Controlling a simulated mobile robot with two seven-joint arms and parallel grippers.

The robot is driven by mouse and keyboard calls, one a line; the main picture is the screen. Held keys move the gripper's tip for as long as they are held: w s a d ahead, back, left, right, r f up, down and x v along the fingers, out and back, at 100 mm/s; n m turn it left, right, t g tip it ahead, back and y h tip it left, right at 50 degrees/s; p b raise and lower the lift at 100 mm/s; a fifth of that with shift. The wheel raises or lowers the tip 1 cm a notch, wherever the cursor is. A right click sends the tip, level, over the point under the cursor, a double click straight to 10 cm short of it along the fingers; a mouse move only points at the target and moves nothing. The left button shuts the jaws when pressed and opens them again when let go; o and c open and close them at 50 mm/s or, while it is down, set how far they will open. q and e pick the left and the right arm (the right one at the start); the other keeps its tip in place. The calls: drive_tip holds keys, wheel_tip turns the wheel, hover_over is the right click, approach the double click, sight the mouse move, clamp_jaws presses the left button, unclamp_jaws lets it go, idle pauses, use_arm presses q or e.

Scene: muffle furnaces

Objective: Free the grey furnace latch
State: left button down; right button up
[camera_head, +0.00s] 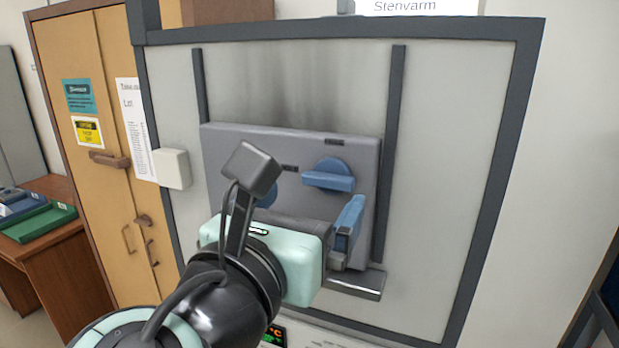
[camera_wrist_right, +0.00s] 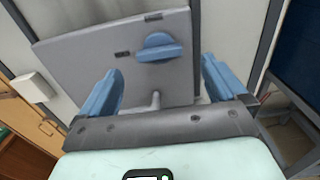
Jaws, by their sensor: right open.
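The grey furnace door (camera_head: 228,152) is a raised grey panel on the furnace front. A blue rounded latch knob (camera_head: 329,176) sits on its upper right part, with its flat grip roughly level. The knob also shows in the right wrist view (camera_wrist_right: 158,47), ahead of the fingers and near the middle. My right gripper (camera_head: 308,200) is open and empty just below the knob, its blue fingers apart; they flank the view in the right wrist view (camera_wrist_right: 160,72). A short grey post (camera_wrist_right: 155,101) stands between the fingers. My right wrist hides the door's lower left. My left gripper is not in view.
Dark vertical rails (camera_head: 389,150) flank the door. A grey metal ledge (camera_head: 356,284) juts out below it. A white box (camera_head: 171,168) sticks out at the furnace's left edge. A wooden cabinet (camera_head: 120,215) and a desk with a green tray (camera_head: 40,222) stand left.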

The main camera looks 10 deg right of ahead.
sight(326, 181)
drive_tip(key=p+x, duration=0.1)
drive_tip(key=x, duration=0.5)
drive_tip(key=shift+w+d, duration=0.1)
drive_tip(key=shift+w, duration=0.15)
drive_tip(key=shift+c, duration=0.3)
drive_tip(key=c, duration=1)
